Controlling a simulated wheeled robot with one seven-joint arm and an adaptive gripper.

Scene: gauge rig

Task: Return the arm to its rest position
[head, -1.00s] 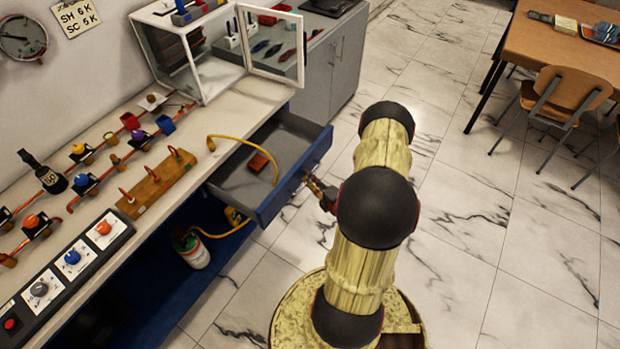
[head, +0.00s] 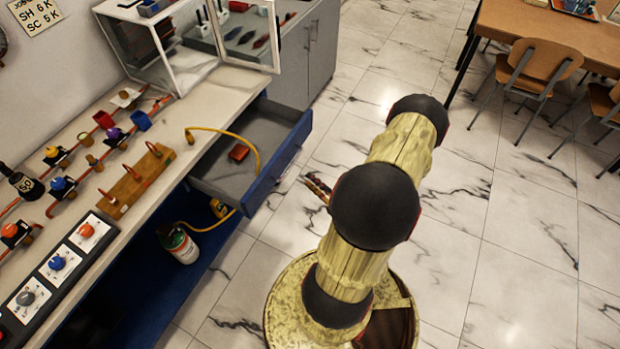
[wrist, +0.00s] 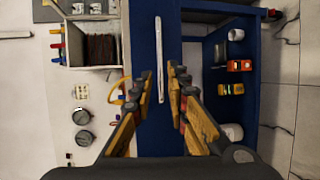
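My arm (head: 375,205) rises from its round base and bends over it, in the lower middle of the head view. My gripper (head: 318,187) shows only in part there, beside and apart from the front of the open blue drawer (head: 275,180); the arm hides the rest. In the wrist view my gripper (wrist: 157,77) has its two fingers spread, with nothing held between them. A pale bar handle (wrist: 159,60) on a blue front shows beyond and between the fingertips.
The workbench (head: 165,125) with valves and knobs runs along the left. A yellow hose (head: 225,131) arcs into the drawer, where a red-brown block (head: 239,152) lies. A glass cabinet door (head: 247,35) stands open. Chairs (head: 540,65) and a table are far right; the floor between is clear.

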